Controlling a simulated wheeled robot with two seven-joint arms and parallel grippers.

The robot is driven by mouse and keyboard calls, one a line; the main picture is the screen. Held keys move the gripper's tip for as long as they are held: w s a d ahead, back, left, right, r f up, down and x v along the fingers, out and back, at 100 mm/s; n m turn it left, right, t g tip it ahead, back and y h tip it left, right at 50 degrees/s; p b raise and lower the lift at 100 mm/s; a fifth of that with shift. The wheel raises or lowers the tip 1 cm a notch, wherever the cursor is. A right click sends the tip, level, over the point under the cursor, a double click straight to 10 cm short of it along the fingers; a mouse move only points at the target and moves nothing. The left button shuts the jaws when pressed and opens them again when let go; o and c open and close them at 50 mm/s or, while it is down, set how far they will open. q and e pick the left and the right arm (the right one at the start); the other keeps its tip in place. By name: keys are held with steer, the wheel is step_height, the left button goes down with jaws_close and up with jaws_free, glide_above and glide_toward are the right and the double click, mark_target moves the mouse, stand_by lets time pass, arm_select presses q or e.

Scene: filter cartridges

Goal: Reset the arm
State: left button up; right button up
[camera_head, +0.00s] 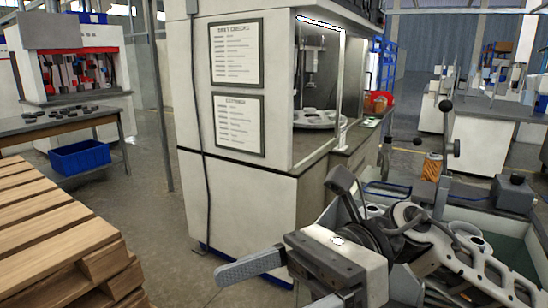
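My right gripper (250,268) is in the lower middle of the head view, on an arm that comes in from the right. Its white and dark body and a grey finger pointing left are seen. A dark bar sticks up behind the body, and I cannot tell whether it is a finger. The spacing of the fingers is unclear; no held object shows. My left gripper is not in view. An orange ribbed cylinder (432,167), perhaps a filter cartridge, stands at the back of the right-hand bench (515,245).
A tall white test cabinet (240,205) with two posted sheets stands behind the gripper. Wooden pallets (50,235) are stacked at lower left. A blue bin (80,157) sits beneath a table (60,119) of dark parts. Grey floor shows between pallets and cabinet.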

steer(key=w+m+t+y, duration=0.35)
steer(key=m+t, duration=0.25)
steer(key=m, duration=0.4)
steer(key=w+m+t+y, duration=0.3)
steer(key=m+t+y, duration=0.2)
steer(key=m+t, duration=0.3)
steer(key=w+d+f+m+t+h, duration=0.2)
steer(key=d+f+m+t+h, duration=0.35)
steer(key=m, duration=0.65)
steer(key=w+d+f+m+t+h, duration=0.25)
steer(key=f+m+t+h, duration=0.55)
steer(key=m, duration=0.4)
steer(key=s+d+f+m+g+h, duration=0.2)
steer(key=s+f+m, duration=0.2)
steer(key=f, duration=0.4)
steer(key=s+d+f+m+g+h, duration=0.2)
steer(key=s+f+m+g+h, duration=0.1)
steer(key=f, duration=0.4)
steer(key=s+d+f+m+g+h, duration=0.2)
steer(key=s+f+m, duration=0.3)
steer(key=f, duration=0.3)
steer(key=shift+d+f+g+h, duration=0.35)
steer(key=shift+d+g, duration=0.25)
steer(key=shift+g, duration=0.15)
